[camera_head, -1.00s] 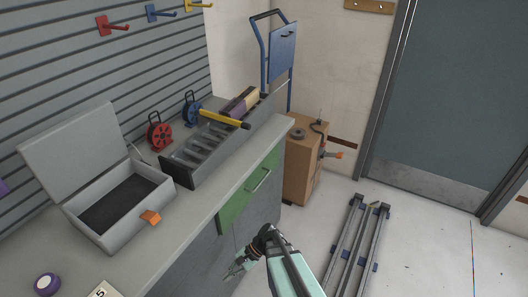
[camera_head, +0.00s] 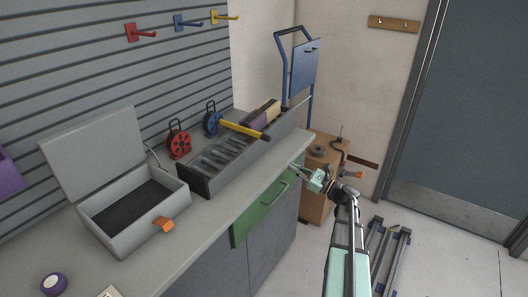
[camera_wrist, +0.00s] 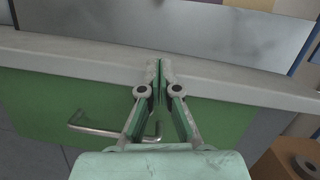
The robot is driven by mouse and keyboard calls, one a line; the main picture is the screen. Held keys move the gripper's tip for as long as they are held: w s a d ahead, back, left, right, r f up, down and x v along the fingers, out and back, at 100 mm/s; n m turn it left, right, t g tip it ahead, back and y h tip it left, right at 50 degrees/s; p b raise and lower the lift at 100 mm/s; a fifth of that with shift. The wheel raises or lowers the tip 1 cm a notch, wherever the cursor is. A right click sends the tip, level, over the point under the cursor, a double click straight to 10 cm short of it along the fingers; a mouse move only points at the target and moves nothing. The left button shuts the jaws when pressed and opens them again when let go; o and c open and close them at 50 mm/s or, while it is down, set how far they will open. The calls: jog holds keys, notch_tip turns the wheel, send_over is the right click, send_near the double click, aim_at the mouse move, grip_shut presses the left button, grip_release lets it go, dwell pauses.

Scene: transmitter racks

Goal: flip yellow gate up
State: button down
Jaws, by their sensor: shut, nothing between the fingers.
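The yellow gate (camera_head: 242,129) is a yellow bar with a dark end. It lies low across the top of the grey slotted rack (camera_head: 205,184) on the counter, its dark end past the rack's front side. My gripper (camera_head: 294,168) is in front of the counter edge, near the green drawer and to the right of and below the gate, apart from it. In the wrist view my gripper (camera_wrist: 160,66) has its fingertips together, empty, over the counter edge. The gate cannot be made out there; the rack's grey side (camera_wrist: 200,35) shows at the top.
The counter (camera_head: 190,222) has a green drawer (camera_head: 262,210) with a bar handle. An open grey case (camera_head: 112,228) with an orange latch stands left of the rack.

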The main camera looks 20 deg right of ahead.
aim_at(274, 161)
jog(key=shift+w+d+r, duration=0.1)
jog(key=shift+d+r, duration=0.15)
jog(key=p+x, duration=0.2)
jog(key=x, duration=0.7)
jog(key=shift+w+r, duration=0.2)
jog(key=shift+w, duration=0.05)
jog(key=r, duration=0.1)
jog(key=a+r+p, duration=0.1)
jog(key=r, duration=0.1)
jog(key=shift+r, duration=0.4)
jog(key=shift+p, duration=0.3)
